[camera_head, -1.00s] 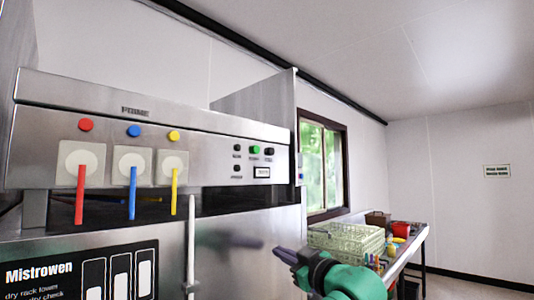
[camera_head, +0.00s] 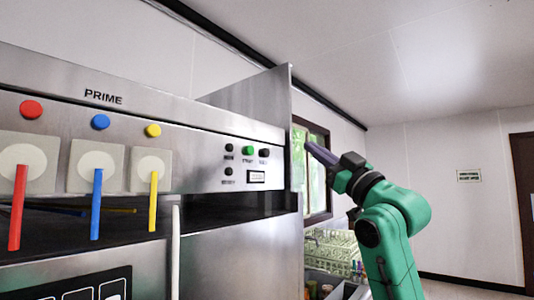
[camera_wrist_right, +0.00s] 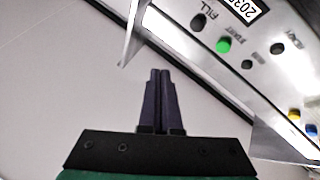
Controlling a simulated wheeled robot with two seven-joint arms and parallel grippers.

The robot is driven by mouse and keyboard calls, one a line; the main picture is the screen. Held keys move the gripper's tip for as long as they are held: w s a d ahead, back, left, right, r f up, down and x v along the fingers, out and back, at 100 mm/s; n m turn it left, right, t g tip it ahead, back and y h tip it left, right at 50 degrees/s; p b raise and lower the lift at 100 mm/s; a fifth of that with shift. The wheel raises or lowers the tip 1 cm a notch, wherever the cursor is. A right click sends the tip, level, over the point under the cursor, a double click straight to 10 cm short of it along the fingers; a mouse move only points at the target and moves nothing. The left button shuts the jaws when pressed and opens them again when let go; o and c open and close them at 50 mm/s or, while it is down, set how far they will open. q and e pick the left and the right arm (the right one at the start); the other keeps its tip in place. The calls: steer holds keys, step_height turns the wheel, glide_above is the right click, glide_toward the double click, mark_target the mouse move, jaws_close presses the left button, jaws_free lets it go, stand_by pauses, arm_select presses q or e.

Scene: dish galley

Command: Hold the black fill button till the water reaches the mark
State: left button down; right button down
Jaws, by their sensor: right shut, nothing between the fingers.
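The black fill button (camera_head: 264,153) is at the right end of the upper button row on the steel machine panel, right of the green button (camera_head: 248,150). In the right wrist view the fill button (camera_wrist_right: 198,22) has a "FILL" label beside it. My right gripper (camera_head: 308,145) is shut and empty, raised to the right of the panel and apart from the button. Its closed fingers (camera_wrist_right: 160,72) also show in the right wrist view, pointing past a pale panel edge. No water or level mark can be made out. My left gripper is not in view.
A thin upright steel side panel (camera_head: 291,130) stands between the buttons and my gripper. Other black buttons and a small display (camera_head: 256,176) surround the green button. Red, blue and yellow levers (camera_head: 98,205) hang at left. A dish rack (camera_head: 335,250) lies below right.

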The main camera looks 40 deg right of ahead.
mark_target(266, 153)
steer(key=w+a+p, duration=0.2)
steer(key=w+p, duration=0.2)
steer(key=w, duration=0.5)
steer(key=shift+a+f, duration=0.15)
steer(key=shift+a, duration=0.15)
steer(key=shift+w, duration=0.1)
stand_by(1.5)
steer(key=shift+w+a+p, duration=0.15)
steer(key=shift+w+p, duration=0.15)
